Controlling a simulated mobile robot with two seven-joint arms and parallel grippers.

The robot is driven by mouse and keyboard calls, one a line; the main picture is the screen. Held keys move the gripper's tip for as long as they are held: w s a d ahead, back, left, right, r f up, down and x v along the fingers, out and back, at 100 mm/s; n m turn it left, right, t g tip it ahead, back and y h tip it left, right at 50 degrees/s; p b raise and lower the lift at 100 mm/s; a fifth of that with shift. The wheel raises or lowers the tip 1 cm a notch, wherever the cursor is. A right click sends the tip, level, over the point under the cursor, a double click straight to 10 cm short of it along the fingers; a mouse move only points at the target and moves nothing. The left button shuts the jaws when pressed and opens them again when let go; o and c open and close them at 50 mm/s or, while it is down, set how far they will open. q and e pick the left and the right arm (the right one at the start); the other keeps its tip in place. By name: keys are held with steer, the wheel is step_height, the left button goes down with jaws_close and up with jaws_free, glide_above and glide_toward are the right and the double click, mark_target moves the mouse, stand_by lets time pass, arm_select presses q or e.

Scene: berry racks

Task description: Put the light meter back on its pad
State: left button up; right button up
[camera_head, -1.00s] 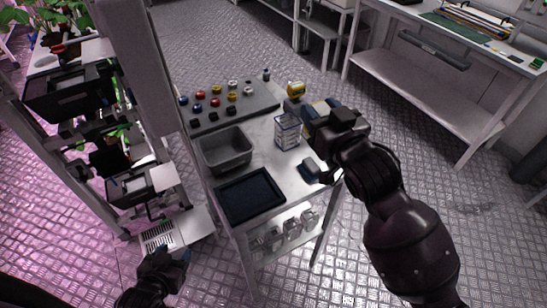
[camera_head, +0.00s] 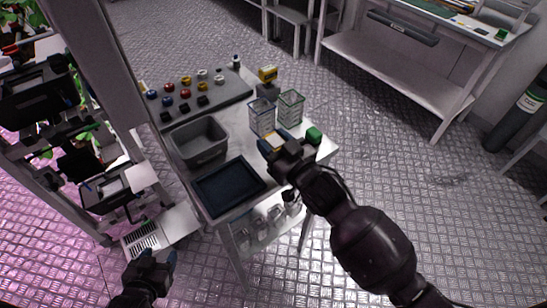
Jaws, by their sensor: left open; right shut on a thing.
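My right gripper (camera_head: 277,147) is over the right part of the white table (camera_head: 226,159), beside the clear containers. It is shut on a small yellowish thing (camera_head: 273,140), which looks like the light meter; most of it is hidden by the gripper. I cannot make out the pad for certain; the area under the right gripper is covered. My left gripper (camera_head: 165,259) is open and empty at the lower left, in front of the table and low beside the rack.
A grey bin (camera_head: 197,142), a dark tray (camera_head: 226,187), a grey board (camera_head: 203,104) with several coloured pieces, and a yellow-topped device (camera_head: 267,74) also occupy the table.

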steer(key=shift+f+b, duration=0.35)
steer(key=shift+f, duration=2.35)
steer(key=shift+f, duration=0.1)
steer(key=o, duration=1.1)
steer(key=v, duration=1.2)
